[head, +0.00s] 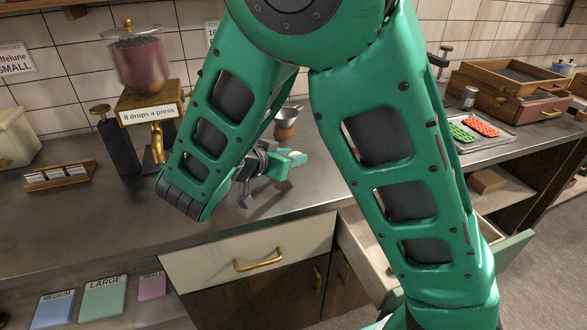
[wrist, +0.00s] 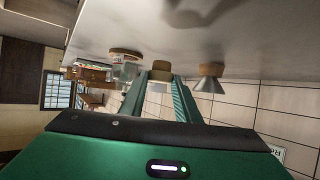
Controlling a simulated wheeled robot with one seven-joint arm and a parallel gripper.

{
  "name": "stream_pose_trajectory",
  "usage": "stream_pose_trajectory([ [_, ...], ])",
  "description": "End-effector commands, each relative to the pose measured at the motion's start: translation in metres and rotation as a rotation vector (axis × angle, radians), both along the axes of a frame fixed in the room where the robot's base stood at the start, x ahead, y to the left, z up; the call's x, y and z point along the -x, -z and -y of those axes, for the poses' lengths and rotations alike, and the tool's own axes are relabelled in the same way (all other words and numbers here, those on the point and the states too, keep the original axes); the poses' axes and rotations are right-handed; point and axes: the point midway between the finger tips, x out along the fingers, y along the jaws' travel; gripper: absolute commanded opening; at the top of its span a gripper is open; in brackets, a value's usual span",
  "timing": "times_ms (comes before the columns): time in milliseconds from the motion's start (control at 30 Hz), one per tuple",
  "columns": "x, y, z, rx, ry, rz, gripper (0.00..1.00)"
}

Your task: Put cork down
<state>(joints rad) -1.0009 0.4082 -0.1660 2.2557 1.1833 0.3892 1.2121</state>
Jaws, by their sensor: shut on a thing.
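The cork (wrist: 161,66) is a small tan block between my fingertips in the wrist view. My gripper (wrist: 161,79) is shut on it, with a green finger on each side. In the head view my gripper (head: 291,164) is low over the grey counter (head: 235,222), pointing right, partly behind my green arm. The cork is too small there to make out clearly. I cannot tell whether it touches the counter.
A metal funnel on a wooden base (head: 286,122) stands just behind my gripper; it also shows in the wrist view (wrist: 210,79). A dispenser (head: 137,62) and card holder (head: 60,175) stand left. An open drawer (head: 365,245) juts out in front. The front counter is clear.

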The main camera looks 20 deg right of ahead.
Motion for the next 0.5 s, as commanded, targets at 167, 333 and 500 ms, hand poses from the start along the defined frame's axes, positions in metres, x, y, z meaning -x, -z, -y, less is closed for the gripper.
stream_pose_trajectory([
  [167, -0.007, 0.009, 0.013, -0.001, 0.002, 0.001, 0.09],
  [333, -0.008, 0.026, 0.014, 0.003, 0.000, -0.002, 0.09],
  [500, -0.008, 0.046, 0.014, 0.002, 0.000, 0.000, 0.09],
])
